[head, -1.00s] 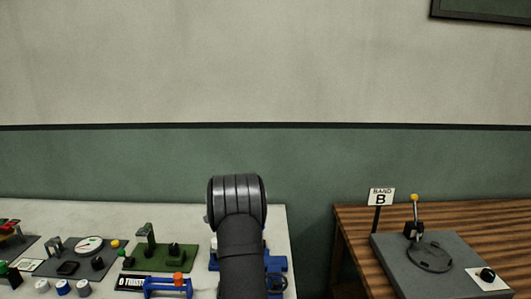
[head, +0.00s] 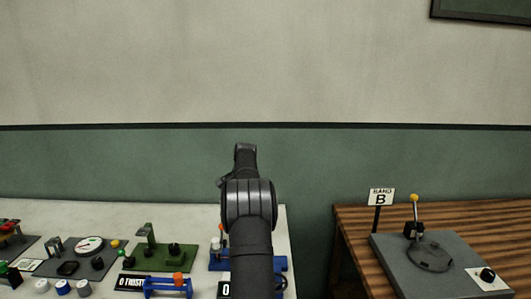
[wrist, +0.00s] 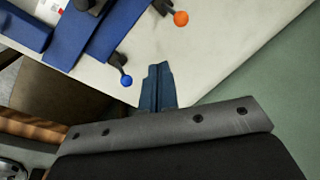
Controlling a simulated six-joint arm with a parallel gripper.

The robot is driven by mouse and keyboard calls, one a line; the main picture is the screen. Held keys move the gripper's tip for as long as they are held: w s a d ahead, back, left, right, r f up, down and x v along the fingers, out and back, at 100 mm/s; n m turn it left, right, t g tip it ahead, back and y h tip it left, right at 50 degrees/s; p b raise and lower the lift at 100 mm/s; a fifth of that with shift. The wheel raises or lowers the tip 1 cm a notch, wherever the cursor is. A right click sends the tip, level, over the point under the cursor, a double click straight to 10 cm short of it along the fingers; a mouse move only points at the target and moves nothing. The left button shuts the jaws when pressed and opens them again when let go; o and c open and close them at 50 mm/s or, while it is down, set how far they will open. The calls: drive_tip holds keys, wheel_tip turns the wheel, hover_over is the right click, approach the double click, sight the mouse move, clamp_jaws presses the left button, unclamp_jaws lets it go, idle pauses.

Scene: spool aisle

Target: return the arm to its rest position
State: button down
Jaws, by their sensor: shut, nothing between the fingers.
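My arm (head: 250,240) rises from the bottom edge of the head view, in front of the right end of the white table (head: 205,212). Its upper part now points up against the green wall. My gripper (wrist: 157,68) shows in the wrist view as two dark blue fingers held together, with nothing between them. It is above the white tabletop, apart from the fixtures there. My gripper's fingers cannot be made out in the head view.
A blue fixture (wrist: 85,40) has a blue-knobbed lever (wrist: 126,80) near my gripper; an orange knob (wrist: 180,18) is further off. A green fixture (head: 160,257) stands left of my arm.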

drive_tip(key=shift+s+a+f+t, duration=0.65)
drive_tip(key=shift+s+a+f, duration=0.1)
drive_tip(key=shift+f, duration=1)
drive_tip(key=shift+s+a+f+t, duration=0.6)
drive_tip(key=shift+s+a+f, duration=0.15)
drive_tip(key=shift+f, duration=1.05)
drive_tip(key=shift+s+a+f+t, duration=0.65)
drive_tip(key=shift+s+a+f, duration=0.1)
drive_tip(key=shift+f, duration=1)
drive_tip(key=shift+s+f+n+t, duration=0.3)
drive_tip(key=shift+s+f+t, duration=0.25)
drive_tip(key=shift+t, duration=0.45)
drive_tip(key=shift+s+d+r, duration=0.1)
drive_tip(key=shift+s+d, duration=0.15)
drive_tip(key=shift+d, duration=0.05)
drive_tip(key=shift+w+a, duration=0.1)
